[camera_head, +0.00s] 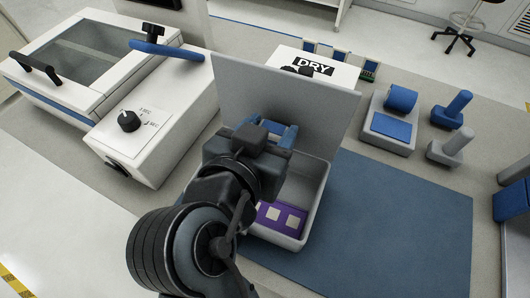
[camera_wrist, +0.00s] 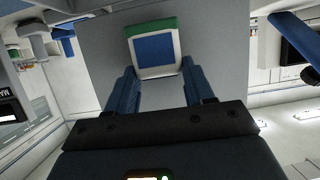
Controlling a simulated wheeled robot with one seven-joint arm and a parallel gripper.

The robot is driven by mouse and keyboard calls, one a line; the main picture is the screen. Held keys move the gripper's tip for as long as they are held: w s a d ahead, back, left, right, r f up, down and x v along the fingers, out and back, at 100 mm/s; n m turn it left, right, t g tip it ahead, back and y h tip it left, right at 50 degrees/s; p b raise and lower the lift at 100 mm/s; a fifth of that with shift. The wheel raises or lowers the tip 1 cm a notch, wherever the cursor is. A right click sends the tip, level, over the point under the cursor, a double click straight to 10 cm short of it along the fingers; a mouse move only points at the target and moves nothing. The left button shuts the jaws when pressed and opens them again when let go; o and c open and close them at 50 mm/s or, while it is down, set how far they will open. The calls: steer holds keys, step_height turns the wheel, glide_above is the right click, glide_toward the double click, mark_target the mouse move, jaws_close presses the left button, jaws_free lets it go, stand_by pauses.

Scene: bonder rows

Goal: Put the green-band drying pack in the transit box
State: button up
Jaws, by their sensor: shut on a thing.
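The drying pack (camera_wrist: 153,48), white-edged with a blue face and a green band along its top edge, is between my blue fingertips in the wrist view. My gripper (camera_wrist: 158,72) is shut on it. In the head view my gripper (camera_head: 283,135) is over the back part of the open transit box, in front of its raised lid (camera_head: 315,105). My wrist hides the pack there. The light grey transit box (camera_head: 318,178) holds a purple piece (camera_head: 280,216) with two pale squares at its near end. The lid fills the background behind the pack in the wrist view.
A white DRY holder (camera_head: 288,55) with several packs stands behind the lid. A white machine (camera_head: 150,125) with a knob is at left. Blue and grey fixtures (camera_head: 390,130) stand at back right.

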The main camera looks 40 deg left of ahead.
steer(key=shift+a+f, duration=0.3)
steer(key=shift+a, duration=0.05)
steer(key=shift+f+b, duration=1.5)
steer(key=shift+f, duration=0.35)
steer(key=shift+f+b, duration=0.5)
steer(key=shift+f, duration=0.05)
steer(key=shift+d+f, duration=0.1)
steer(key=o, duration=1)
